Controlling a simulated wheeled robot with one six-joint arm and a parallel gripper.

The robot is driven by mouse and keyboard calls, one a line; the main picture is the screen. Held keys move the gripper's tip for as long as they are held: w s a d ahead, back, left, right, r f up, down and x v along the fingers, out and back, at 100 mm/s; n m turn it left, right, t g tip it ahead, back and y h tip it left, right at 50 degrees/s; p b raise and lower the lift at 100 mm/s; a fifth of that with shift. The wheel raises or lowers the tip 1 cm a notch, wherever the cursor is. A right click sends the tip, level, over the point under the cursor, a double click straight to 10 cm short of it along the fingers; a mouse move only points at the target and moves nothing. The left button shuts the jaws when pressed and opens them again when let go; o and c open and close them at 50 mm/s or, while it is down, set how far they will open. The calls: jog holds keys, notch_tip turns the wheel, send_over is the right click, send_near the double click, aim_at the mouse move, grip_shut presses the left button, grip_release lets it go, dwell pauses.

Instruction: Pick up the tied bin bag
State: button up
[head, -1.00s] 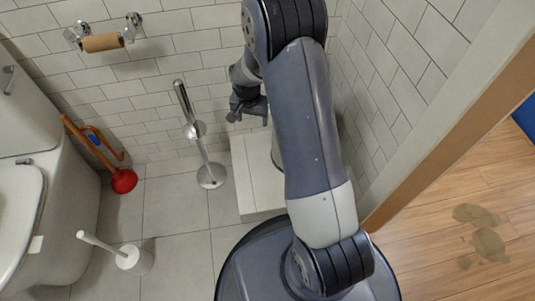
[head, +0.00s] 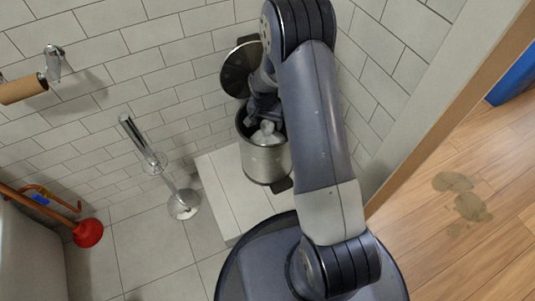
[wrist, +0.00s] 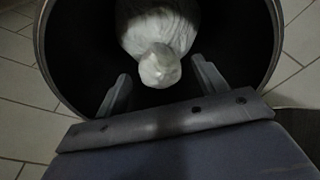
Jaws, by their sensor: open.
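The tied bin bag (head: 266,133) is white and sits inside a round metal bin (head: 268,165). In the wrist view the bag (wrist: 157,28) fills the upper part of the bin's opening, with its knotted top (wrist: 159,67) pointing toward my gripper. My gripper (wrist: 160,72) is open, one finger on each side of the knot, with visible gaps between them. In the head view my gripper (head: 262,112) is at the bin's mouth, partly hidden by my arm. The lower part of the bag is hidden in the bin.
The bin's round lid (head: 238,68) stands open against the tiled wall. The bin is on a pale tiled step (head: 225,190). A metal stand (head: 163,172), a red plunger (head: 87,232) and a toilet paper holder (head: 53,64) are to the left. A door frame (head: 440,120) is at right.

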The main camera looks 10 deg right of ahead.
jog(key=f, duration=0.2)
jog(key=shift+w+d+f+b, duration=0.1)
jog(key=shift+w+f+b, duration=0.1)
jog(key=shift+f+b, duration=0.1)
jog(key=shift+r, duration=0.1)
jog(key=shift+c, duration=0.3)
grip_shut()
